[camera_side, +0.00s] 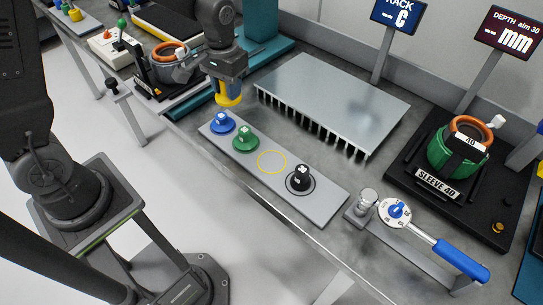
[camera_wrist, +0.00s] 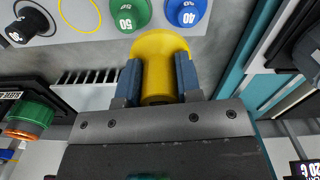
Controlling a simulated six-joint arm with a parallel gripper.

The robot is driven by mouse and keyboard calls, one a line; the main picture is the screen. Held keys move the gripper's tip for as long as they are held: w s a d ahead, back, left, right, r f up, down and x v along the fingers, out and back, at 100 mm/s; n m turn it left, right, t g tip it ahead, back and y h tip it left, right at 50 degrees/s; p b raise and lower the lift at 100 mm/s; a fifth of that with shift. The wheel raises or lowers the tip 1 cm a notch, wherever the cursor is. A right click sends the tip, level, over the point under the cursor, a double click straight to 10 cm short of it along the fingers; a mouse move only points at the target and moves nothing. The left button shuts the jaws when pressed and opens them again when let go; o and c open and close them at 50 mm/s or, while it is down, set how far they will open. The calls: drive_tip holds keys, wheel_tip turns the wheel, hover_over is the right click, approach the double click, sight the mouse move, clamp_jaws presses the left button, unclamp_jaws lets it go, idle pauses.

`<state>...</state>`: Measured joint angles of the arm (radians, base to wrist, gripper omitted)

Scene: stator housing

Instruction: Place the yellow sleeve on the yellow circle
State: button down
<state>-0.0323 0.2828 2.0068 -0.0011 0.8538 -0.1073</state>
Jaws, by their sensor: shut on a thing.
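The yellow sleeve (camera_side: 229,99) is held in my gripper (camera_side: 226,90), above the bench near the left end of the grey plate. In the wrist view the yellow sleeve (camera_wrist: 160,62) sits between the two blue-grey fingers of my gripper (camera_wrist: 158,78), its wide flange outward. The yellow circle (camera_side: 272,162) is an empty outline on the plate, between the green and black sleeves. Part of the yellow circle (camera_wrist: 80,14) shows at the top left of the wrist view. My gripper is left of and behind the circle, apart from it.
On the grey plate (camera_side: 325,205) stand a blue sleeve (camera_side: 222,123), a green sleeve (camera_side: 245,140) and a black sleeve (camera_side: 300,178). A finned metal block (camera_side: 333,95) lies behind. A blue-handled wrench (camera_side: 435,240) and a green stator housing (camera_side: 458,150) are at right.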

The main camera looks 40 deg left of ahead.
drive_tip(key=s+d+f+m, duration=0.1)
drive_tip(key=d+f+m, duration=0.1)
drive_tip(key=d, duration=0.2)
hover_over(272, 162)
wheel_tip(272, 162, down, 6)
drive_tip(key=shift+r, duration=0.1)
drive_tip(key=shift+f, duration=2)
drive_tip(key=shift+f, duration=0.15)
drive_tip(key=c, duration=0.8)
unclamp_jaws()
